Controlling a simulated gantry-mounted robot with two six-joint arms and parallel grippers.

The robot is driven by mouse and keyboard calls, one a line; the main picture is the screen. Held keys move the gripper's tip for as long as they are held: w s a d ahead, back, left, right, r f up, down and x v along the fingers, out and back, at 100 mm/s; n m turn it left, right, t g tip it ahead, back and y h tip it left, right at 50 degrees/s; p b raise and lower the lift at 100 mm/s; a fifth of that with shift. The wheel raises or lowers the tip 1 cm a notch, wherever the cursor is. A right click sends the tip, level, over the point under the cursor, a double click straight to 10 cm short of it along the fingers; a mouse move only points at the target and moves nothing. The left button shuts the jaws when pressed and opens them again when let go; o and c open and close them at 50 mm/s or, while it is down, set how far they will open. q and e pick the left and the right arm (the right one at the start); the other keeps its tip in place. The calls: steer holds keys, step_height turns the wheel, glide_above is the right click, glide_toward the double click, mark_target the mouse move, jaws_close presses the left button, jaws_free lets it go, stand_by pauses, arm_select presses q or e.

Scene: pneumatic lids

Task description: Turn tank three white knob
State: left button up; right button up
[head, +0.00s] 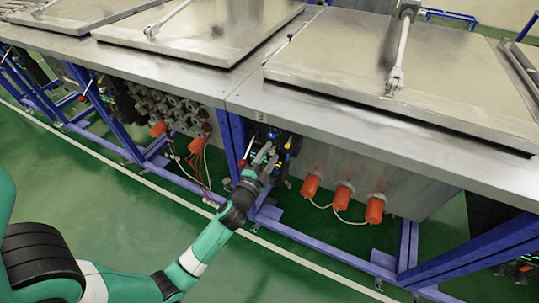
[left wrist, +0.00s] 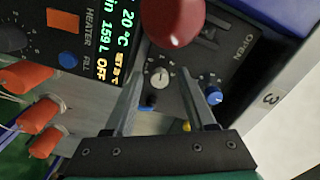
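The white knob (left wrist: 159,77) sits on a dark control panel below the red ball, beside the digital readout. My left gripper (left wrist: 160,85) is open, with one finger on each side of the white knob in the picture. I cannot tell whether the fingers touch it. A blue knob (left wrist: 213,95) is just right of the right finger. A label "3" (left wrist: 269,98) is on the pale strip at the right. In the head view, my left gripper (head: 265,160) reaches the small panel under the tank's edge, where the white knob is too small to make out. My right gripper is not in view.
A red ball (left wrist: 172,20) stands out close to the fingers. A readout (left wrist: 117,45), a blue button (left wrist: 67,60) and a black dial (left wrist: 12,38) are to the left. In the head view, orange plugs (head: 343,195) with cables and blue frame legs (head: 230,145) flank the panel.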

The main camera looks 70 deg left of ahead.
arm_select(q)
steer(key=b+v, duration=0.1)
steer(key=v, duration=1)
steer(key=shift+s+d, duration=0.2)
steer(key=shift+s, duration=0.05)
